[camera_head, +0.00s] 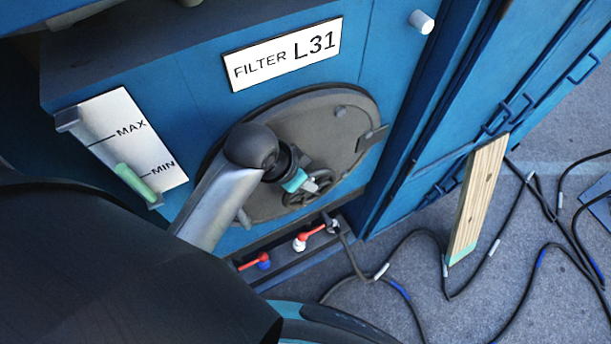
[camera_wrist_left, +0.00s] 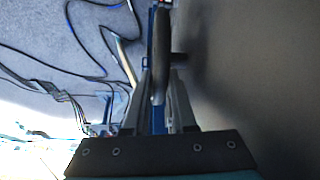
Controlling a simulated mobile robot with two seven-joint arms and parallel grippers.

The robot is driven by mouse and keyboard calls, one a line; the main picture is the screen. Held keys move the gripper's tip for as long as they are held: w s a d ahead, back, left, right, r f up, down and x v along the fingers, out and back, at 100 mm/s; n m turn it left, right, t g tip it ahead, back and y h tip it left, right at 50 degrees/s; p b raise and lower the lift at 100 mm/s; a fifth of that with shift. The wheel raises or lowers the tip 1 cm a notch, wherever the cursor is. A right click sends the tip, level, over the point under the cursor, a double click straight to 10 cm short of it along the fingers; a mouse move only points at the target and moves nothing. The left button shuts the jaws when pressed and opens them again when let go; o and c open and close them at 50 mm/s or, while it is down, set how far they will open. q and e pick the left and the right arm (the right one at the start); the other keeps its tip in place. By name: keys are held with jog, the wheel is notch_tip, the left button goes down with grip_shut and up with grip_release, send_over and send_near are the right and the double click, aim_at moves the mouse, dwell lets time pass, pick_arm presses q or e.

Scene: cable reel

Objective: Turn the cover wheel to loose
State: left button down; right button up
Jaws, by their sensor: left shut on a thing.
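The cover wheel (camera_head: 294,199) is a small dark spoked handwheel low on the round grey cover (camera_head: 318,122) of the blue filter cabinet. My left gripper (camera_head: 316,186) reaches in from the left and is shut on the wheel's rim. In the left wrist view the wheel (camera_wrist_left: 162,50) shows edge-on, with its rim between the two fingers of my left gripper (camera_wrist_left: 159,95). The gripper and wrist hide part of the wheel in the head view. My right gripper is not in view.
A "FILTER L31" plate (camera_head: 285,54) is above the cover. A MAX/MIN level gauge (camera_head: 134,184) is at left. Red-handled valves (camera_head: 311,235) sit below the cover. A blue door (camera_head: 505,95) stands at right. A wooden plank (camera_head: 477,200) and cables (camera_head: 420,232) are on the floor.

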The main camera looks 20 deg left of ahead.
pick_arm(q)
jog(key=shift+s+a+f+t+h, duration=0.15)
jog(key=shift+s+f+t+h, duration=0.1)
jog(key=shift+s+t+h, duration=0.3)
jog(key=shift+s+a+f+t+h+b, duration=0.1)
jog(key=shift+a+f+t+h+b, duration=0.1)
jog(key=shift+t+h+b, duration=0.35)
jog(key=t+b, duration=0.1)
jog(key=t+h+b, duration=0.1)
jog(key=shift+s+a+f+b, duration=0.25)
jog(key=shift+s+f+b, duration=0.1)
jog(key=shift+b, duration=0.05)
jog(key=shift+s+a+t+h+b, duration=0.1)
jog(key=shift+t+h+b, duration=0.3)
jog(key=shift+t+b, duration=0.35)
jog(key=shift+r, duration=0.1)
jog(key=c, duration=0.9)
grip_release()
